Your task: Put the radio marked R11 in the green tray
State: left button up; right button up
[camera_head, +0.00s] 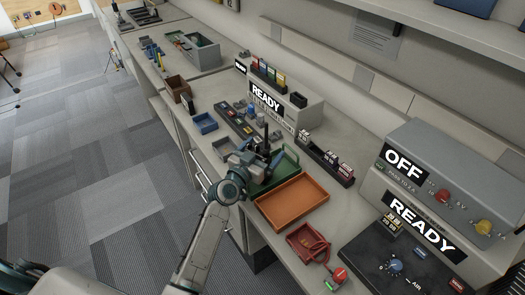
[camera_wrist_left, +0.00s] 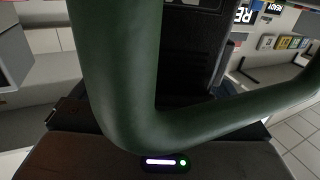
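The green tray (camera_head: 287,158) lies on the bench, partly hidden behind my left gripper (camera_head: 262,158). That gripper is at the tray's left part, with a dark object and a thin upright black piece, like an antenna, at its fingertips. The fingers are too small and covered to show a grip. In the left wrist view a thick dark green bar (camera_wrist_left: 120,110) crosses close to the lens. A black ridged body (camera_wrist_left: 190,45) shows behind it. No R11 mark is readable in either view. My right gripper is not in view.
An orange tray (camera_head: 291,203) lies just in front of the green tray. A black rack (camera_head: 318,156) with labelled items stands behind it. A red item (camera_head: 308,244) and grey READY and OFF boxes (camera_head: 440,165) are to the right. A blue bin (camera_head: 204,124) is left.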

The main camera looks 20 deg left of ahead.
pick_arm(q)
jog(key=shift+r, duration=0.25)
jog(key=b+v, duration=0.2)
jog(key=v, duration=1)
jog(key=shift+f, duration=0.1)
dwell(1.0)
